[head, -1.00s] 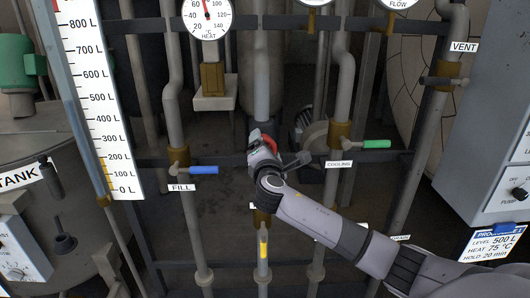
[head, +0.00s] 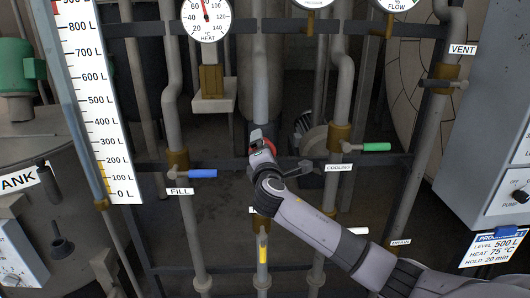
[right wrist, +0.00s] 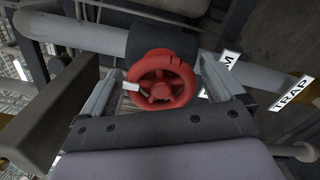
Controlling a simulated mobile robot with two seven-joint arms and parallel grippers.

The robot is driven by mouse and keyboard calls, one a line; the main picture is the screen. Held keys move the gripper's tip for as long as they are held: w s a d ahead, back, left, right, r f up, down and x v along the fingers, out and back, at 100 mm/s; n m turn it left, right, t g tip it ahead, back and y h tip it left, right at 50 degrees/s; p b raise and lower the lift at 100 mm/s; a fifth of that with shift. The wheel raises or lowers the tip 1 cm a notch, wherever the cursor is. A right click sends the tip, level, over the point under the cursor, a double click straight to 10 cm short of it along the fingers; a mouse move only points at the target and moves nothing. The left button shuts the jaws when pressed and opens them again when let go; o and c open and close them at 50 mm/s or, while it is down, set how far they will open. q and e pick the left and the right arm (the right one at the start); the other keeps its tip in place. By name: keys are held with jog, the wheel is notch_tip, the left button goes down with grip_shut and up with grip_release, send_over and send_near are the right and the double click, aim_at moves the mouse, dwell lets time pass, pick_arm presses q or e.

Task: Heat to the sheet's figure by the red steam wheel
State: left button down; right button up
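The red steam wheel (right wrist: 160,80) sits between the fingers of my right gripper (right wrist: 160,62) in the right wrist view. The fingers stand apart on either side of it, with narrow gaps, so the gripper looks open around the wheel. In the head view the right gripper (head: 260,144) hides most of the wheel. The heat dial (head: 208,17) is cut off at the top; its red needle points nearly straight up, past 60, its tip out of frame. The process sheet (head: 494,247) reads level 500 L, heat 75 °C, hold 20 min. My left gripper is not in view.
A blue fill handle (head: 203,173) lies left of the gripper, a green cooling handle (head: 376,147) to the right. Vertical pipes stand close around. The level scale (head: 100,110) is at the left, the vent valve (head: 445,82) at the right.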

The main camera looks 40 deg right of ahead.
jog(key=v, duration=0.7)
dwell(0.5)
jog(key=shift+s, duration=0.1)
jog(key=s+a+f+m+g+y, duration=0.15)
jog(key=s+a+f+y, duration=0.3)
jog(key=f, duration=0.65)
jog(key=s+a+f+m+g+y, duration=0.1)
jog(key=s+a+f+m+y, duration=0.3)
jog(key=f, duration=0.6)
jog(key=s+a+f+m+g+y, duration=0.1)
jog(key=s+a+f+m, duration=0.2)
jog(key=s, duration=0.6)
jog(key=s+a+f+m+g+y, duration=0.1)
jog(key=s+a+f+m+y, duration=0.1)
jog(key=s+f+m, duration=0.4)
jog(key=s+a+f, duration=0.1)
jog(key=s, duration=0.1)
jog(key=shift+s+a, duration=0.35)
jog(key=shift+s, duration=0.05)
